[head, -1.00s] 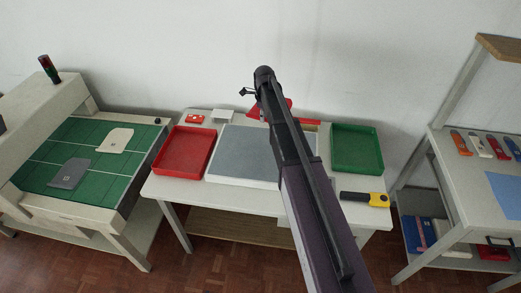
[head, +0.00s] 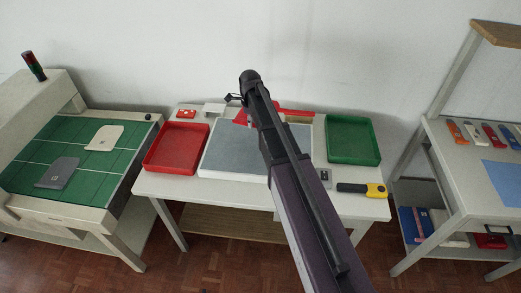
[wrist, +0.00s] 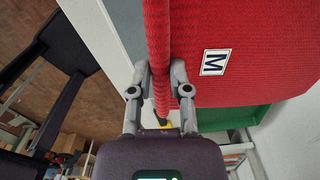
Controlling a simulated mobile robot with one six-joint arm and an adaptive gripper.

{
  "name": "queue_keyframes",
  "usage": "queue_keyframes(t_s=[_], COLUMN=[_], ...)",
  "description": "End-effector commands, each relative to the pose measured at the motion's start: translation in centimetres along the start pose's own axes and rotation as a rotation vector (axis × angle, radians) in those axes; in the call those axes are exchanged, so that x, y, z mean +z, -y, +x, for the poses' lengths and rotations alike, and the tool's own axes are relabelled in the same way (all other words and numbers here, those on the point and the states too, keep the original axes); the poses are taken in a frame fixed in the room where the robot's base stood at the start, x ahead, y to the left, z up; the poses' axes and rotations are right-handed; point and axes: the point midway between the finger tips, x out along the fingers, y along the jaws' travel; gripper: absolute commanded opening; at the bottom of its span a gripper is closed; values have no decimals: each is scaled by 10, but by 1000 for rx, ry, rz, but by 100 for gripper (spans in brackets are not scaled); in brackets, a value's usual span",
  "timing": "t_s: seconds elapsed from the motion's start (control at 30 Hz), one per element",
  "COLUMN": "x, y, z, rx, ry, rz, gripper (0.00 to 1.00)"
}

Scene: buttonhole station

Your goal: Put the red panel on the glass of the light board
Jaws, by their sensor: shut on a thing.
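The red panel (head: 242,117) is knitted cloth with a white "M" label in the wrist view (wrist: 250,60). My gripper (wrist: 160,72) is shut on a fold of it, with one finger on each side. In the head view my arm hides the gripper and part of the panel. The panel shows at the back edge of the light board, over or behind it; its height is unclear. The light board (head: 207,168) has a pale frame and grey glass (head: 235,150). The front and left of the glass are bare; my arm crosses its right part.
A red tray (head: 177,148) stands left of the board and a green tray (head: 352,140) right of it. A yellow-and-black tool (head: 363,189) lies at the front right. A small red item (head: 186,114) and a white block (head: 214,109) are at the back left.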

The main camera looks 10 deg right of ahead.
Motion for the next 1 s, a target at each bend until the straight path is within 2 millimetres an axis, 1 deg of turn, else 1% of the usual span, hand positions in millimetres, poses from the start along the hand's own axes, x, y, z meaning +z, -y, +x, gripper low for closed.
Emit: queue_keyframes(t_s=[0.03,0.1,0.4,0.6,0.7,0.8,1.0], x=[-2,-2,-5,-10,-12,-14,-14], y=[-18,-35,-110,-152,-167,-176,-183], z=[17,28,77,104,113,119,121], rx=[0,0,-2,-2,-3,-3,-3], ry=[0,0,0,0,0,0,0], rz=[-13,-31,-107,-153,-169,-181,-189], gripper=[0,0,0,0,0,0,0])
